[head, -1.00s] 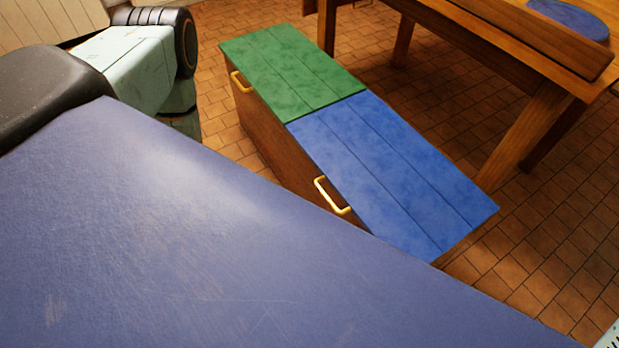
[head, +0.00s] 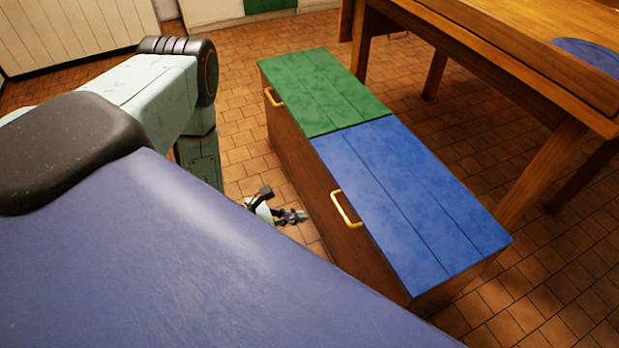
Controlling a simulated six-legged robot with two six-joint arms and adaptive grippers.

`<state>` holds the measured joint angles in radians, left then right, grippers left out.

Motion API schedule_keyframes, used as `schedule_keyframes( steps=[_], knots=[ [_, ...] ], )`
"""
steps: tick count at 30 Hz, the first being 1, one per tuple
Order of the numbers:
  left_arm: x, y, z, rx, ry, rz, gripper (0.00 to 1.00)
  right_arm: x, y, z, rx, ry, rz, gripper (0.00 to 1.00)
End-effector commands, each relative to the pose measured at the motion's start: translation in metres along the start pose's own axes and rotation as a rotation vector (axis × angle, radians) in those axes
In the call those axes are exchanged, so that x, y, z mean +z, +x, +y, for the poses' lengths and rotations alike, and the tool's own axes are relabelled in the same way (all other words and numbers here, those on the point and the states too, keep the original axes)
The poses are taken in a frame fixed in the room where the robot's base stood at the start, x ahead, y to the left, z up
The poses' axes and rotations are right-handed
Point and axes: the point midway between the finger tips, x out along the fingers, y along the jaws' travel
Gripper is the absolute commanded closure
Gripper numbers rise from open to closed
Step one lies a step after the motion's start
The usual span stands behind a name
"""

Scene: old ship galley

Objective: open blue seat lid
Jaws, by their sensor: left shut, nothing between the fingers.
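The blue seat lid (head: 415,195) lies flat and closed on the near half of a wooden bench box (head: 335,245). Its brass handle (head: 345,209) sits at the lid's left edge. A green lid (head: 322,92) lies closed on the far half, with its own brass handle (head: 272,97). My left gripper (head: 292,216) is low, left of the box and short of the blue lid's handle, apart from it in the picture. It is shut and empty. My own blue body hides part of the lower left. My right gripper is not in view.
A wooden table (head: 500,60) stands to the right of the bench box, with a round blue seat or disc (head: 592,52) at its far right. Tiled floor (head: 245,165) is clear to the left of the box. A pale panelled wall (head: 75,35) is at the back left.

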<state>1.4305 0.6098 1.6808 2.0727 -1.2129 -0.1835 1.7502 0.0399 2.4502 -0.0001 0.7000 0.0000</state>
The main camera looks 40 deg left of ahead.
Motion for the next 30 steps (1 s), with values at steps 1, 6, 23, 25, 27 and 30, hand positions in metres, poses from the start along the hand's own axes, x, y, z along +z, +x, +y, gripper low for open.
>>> schedule_keyframes(
  steps=[1, 6, 23, 25, 27, 30],
  knots=[
    [-0.002, 0.009, -0.001, -0.003, 0.003, -0.001, 1.0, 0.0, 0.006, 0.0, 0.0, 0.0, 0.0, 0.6],
    [-0.003, 0.04, -0.001, -0.003, 0.003, -0.001, 1.0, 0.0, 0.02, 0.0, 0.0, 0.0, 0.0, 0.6],
    [0.03, 0.078, -0.002, 0.004, -0.003, 0.001, 1.0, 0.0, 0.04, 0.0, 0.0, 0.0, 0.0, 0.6],
    [0.033, 0.077, -0.003, 0.003, -0.003, 0.002, 1.0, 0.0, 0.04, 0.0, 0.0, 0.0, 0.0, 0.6],
    [0.035, 0.076, -0.003, 0.002, -0.003, 0.003, 1.0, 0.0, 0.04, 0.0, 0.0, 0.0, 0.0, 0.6],
    [0.036, 0.076, -0.003, 0.001, -0.002, 0.003, 1.0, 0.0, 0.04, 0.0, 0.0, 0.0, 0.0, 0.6]
  ],
)
